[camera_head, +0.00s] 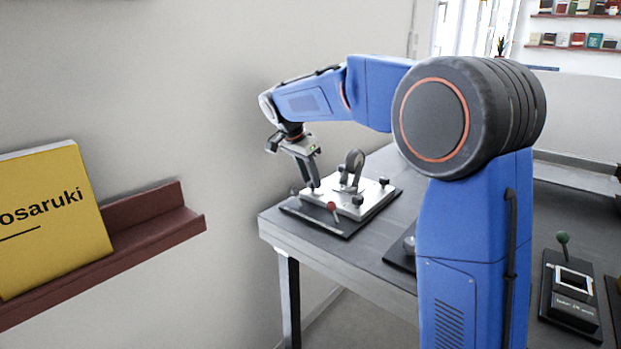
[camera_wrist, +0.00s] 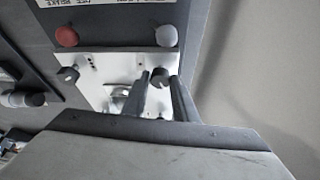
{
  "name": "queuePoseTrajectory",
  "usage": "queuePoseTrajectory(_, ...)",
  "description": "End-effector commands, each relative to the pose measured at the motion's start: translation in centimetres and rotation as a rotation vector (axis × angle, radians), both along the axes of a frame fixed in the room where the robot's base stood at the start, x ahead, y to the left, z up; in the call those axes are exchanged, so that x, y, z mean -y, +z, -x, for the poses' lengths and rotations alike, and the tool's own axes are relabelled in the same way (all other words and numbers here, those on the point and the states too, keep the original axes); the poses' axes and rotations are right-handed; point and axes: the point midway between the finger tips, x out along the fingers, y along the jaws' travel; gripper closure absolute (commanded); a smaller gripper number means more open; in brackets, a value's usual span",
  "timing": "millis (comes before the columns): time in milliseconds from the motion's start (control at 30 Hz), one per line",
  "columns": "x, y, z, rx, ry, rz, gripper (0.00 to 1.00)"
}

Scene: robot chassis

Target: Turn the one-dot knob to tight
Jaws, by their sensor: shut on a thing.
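A white metal plate (camera_head: 335,183) with several small black knobs sits on a dark base on the table. My gripper (camera_head: 313,184) reaches down over the plate's left end. In the wrist view my gripper (camera_wrist: 159,80) has its two fingers on either side of a black knob (camera_wrist: 158,77) and is shut on it. Another black knob (camera_wrist: 68,75) stands at the plate's left corner in that view. Dots on the knobs are too small to make out, so I cannot tell which has one dot. The knob's marks are unreadable.
A red ball handle (camera_wrist: 66,37) and a grey ball handle (camera_wrist: 167,36) stand beside the plate. The wall is close at left, with a shelf (camera_head: 150,222) holding a yellow book (camera_head: 50,220). Other devices lie to the right.

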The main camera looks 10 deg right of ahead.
Motion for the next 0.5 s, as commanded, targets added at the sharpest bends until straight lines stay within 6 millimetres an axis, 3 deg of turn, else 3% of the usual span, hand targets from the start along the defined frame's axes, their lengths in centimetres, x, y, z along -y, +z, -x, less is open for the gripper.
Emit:
queuePoseTrajectory(367, -0.06, 0.03, -0.02, 0.001, -0.003, -0.001, 0.96)
queuePoseTrajectory(400, -0.06, 0.03, -0.02, 0.001, -0.003, -0.001, 0.67)
queuePoseTrajectory(467, -0.06, 0.03, -0.02, 0.000, -0.002, -0.001, 0.55)
queuePoseTrajectory(500, -0.05, 0.02, -0.01, 0.000, -0.002, -0.001, 0.55)
